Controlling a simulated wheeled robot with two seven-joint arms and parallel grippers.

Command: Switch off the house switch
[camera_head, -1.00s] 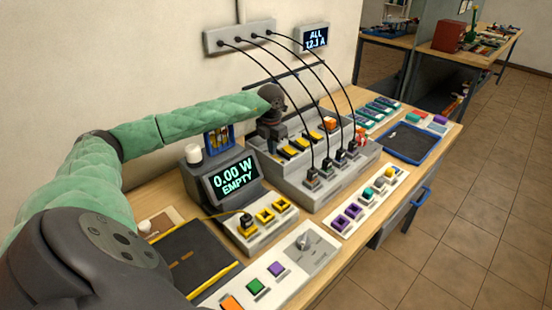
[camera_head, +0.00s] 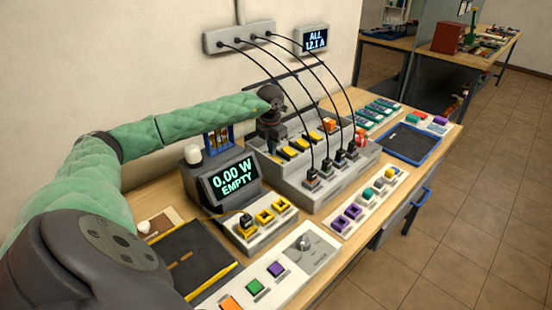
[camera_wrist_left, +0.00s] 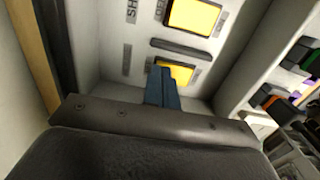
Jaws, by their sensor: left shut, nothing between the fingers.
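My left gripper (camera_head: 273,148) reaches over the back left of the grey stepped unit (camera_head: 325,188), beside its row of yellow pieces (camera_head: 300,143). In the left wrist view, its dark blue fingers (camera_wrist_left: 162,88) are together and empty. They overlap the lower yellow square (camera_wrist_left: 178,70) on a pale panel; I cannot tell whether they touch it. An upper yellow square (camera_wrist_left: 193,16) sits above a dark bar. A label beginning "SH" is partly visible. I cannot tell which piece is the house switch. My right gripper is not in view.
Black cables hang from a wall box (camera_head: 240,38) to plugs on the unit. A display (camera_head: 230,180) reads "0.00 W EMPTY", and a wall display (camera_head: 313,40) shows a current reading. A blue-rimmed tray (camera_head: 437,150) lies at the right. Button strips line the front.

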